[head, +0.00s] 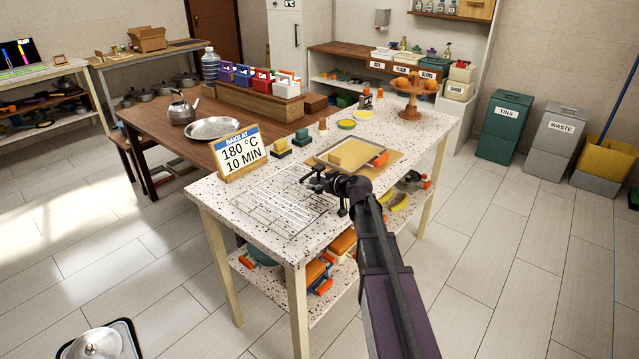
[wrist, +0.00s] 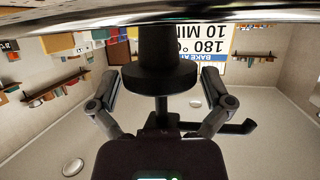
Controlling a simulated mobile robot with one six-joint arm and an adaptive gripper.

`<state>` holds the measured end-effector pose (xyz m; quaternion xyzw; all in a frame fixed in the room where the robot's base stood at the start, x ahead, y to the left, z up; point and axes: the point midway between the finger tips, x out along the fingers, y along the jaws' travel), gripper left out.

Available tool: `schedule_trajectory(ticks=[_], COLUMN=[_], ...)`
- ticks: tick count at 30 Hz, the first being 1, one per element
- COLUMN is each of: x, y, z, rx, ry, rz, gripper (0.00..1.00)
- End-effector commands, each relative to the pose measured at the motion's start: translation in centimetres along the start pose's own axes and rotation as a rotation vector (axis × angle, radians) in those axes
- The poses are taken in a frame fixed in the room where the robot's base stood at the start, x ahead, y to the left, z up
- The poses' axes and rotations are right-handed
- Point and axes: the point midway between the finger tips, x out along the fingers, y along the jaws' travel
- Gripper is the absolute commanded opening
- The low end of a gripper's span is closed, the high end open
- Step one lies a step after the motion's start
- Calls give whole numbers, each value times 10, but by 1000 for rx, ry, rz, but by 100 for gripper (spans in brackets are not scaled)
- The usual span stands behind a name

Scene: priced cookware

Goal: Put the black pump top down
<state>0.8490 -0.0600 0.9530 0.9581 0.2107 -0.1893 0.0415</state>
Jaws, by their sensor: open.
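The black pump top shows in the wrist view, which is upside down. It has a broad collar (wrist: 160,80), a thick lower part and a thin stem, with a spout pointing right. My gripper (wrist: 160,72) is open, with one finger on each side of the pump top and a visible gap at both sides. In the head view my gripper (head: 335,186) is low over the speckled table (head: 225,208), and the pump top is hard to tell from the dark fingers.
A sign reading 180 °C 10 MIN (head: 240,154) stands left of my gripper. A cake stand (head: 411,100) is at the far right.

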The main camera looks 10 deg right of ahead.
Motion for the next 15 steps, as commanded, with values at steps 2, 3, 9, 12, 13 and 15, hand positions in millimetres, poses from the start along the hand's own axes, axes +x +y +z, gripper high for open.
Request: schedule_trajectory(ticks=[2,3,9,12,13,15], x=[0,0,-5,-16,-20,-30], y=[0,0,0,-1,-1,-1], z=[0,-1,-4,-4,-4,-4], rx=[0,0,0,0,0,0], ry=[0,0,0,0,0,0], rz=[0,0,1,1,2,2], gripper=[100,100,100,100,100,100])
